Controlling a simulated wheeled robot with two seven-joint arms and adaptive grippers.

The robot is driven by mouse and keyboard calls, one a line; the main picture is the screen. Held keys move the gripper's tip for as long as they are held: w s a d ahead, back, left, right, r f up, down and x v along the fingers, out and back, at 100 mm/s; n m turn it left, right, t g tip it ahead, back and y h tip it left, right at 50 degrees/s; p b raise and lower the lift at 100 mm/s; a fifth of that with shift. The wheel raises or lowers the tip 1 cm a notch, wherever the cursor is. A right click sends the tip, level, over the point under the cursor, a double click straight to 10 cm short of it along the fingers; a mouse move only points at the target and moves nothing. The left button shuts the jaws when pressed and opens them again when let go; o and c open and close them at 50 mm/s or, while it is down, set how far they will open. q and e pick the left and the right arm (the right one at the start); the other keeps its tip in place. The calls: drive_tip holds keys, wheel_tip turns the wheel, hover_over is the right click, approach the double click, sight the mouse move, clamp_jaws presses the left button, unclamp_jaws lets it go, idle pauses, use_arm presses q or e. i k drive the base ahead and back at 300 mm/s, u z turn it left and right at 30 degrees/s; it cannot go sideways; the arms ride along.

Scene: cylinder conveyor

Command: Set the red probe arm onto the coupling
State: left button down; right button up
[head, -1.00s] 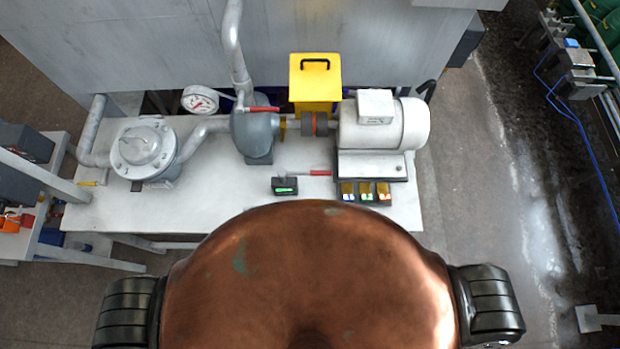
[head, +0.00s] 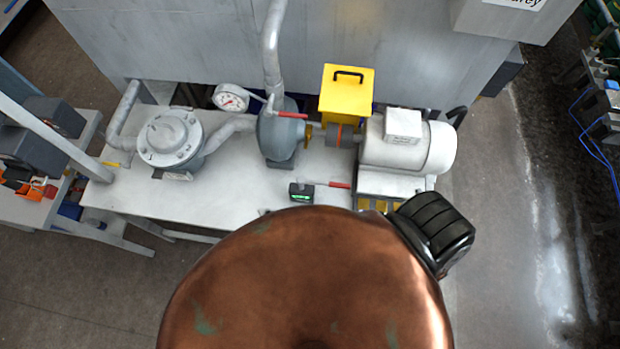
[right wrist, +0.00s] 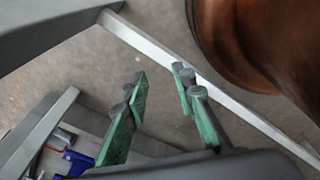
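The coupling (head: 341,140) is a grey shaft piece with an orange band, between the grey pump and the white motor in the head view. A red bar (head: 339,185) lies on the bench below it, extending right from a small dark meter with a green display (head: 301,193). Another red bar (head: 292,115) is at the top of the pump; I cannot tell for certain which is the probe arm. My right gripper (right wrist: 158,88) is open and empty in the right wrist view, its green-padded fingers apart, away from both bars. My left gripper is not in view.
The grey pump (head: 281,137) and white motor (head: 405,142) flank the coupling. A yellow guard (head: 346,92) stands behind it. A gauge (head: 230,98) and round flanged vessel (head: 170,138) are to the left. A side table (head: 30,208) with tools stands far left. Bare bench (head: 225,185) lies in front.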

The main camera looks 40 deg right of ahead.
sight(301, 180)
drive_tip(key=k, duration=1)
drive_tip(key=z, duration=1.35)
